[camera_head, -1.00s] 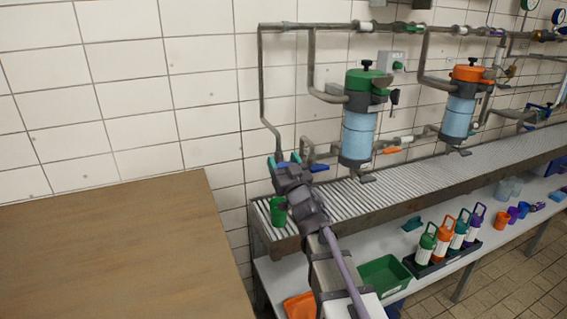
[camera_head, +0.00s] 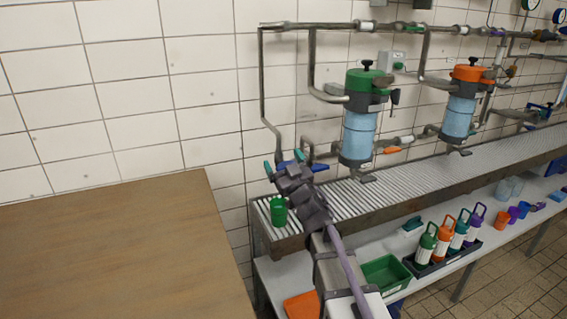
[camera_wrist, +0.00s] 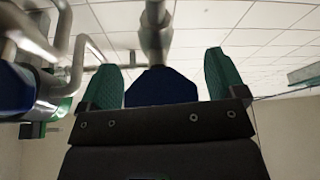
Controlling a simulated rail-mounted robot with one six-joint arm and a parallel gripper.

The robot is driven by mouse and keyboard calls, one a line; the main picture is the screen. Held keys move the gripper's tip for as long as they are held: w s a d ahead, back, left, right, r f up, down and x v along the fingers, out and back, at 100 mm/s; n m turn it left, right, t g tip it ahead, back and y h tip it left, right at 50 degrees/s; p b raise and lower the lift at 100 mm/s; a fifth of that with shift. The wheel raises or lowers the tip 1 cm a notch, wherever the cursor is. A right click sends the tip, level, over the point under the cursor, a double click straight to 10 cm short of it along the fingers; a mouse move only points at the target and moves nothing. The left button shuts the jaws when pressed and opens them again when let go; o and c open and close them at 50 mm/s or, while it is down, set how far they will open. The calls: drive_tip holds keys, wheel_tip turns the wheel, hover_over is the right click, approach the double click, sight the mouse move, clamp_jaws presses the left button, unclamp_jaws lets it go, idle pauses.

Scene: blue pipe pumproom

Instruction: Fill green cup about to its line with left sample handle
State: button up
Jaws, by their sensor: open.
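The green cup (camera_head: 279,212) stands upright on the slatted drain grate, below and left of my gripper; its line and fill level are too small to see. The blue left sample handle (camera_head: 318,167) is at the foot of the left thin pipe, partly hidden by my gripper. My gripper (camera_head: 282,163) is open at this handle. In the wrist view my gripper (camera_wrist: 163,78) has its two green fingers apart, with a dark blue part of the handle (camera_wrist: 160,87) between them. No grip on it shows.
A green-topped filter housing (camera_head: 359,125) and an orange-topped one (camera_head: 459,105) hang over the grate (camera_head: 400,182). A shelf below holds a green tray (camera_head: 385,274) and several bottles (camera_head: 448,240). A wooden table (camera_head: 110,250) is clear at left.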

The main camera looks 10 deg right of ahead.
drive_tip(key=b+v, duration=0.4)
drive_tip(key=v, duration=0.6)
drive_tip(key=shift+s+f, duration=0.2)
drive_tip(key=shift+s, duration=0.15)
drive_tip(key=shift+d, duration=0.1)
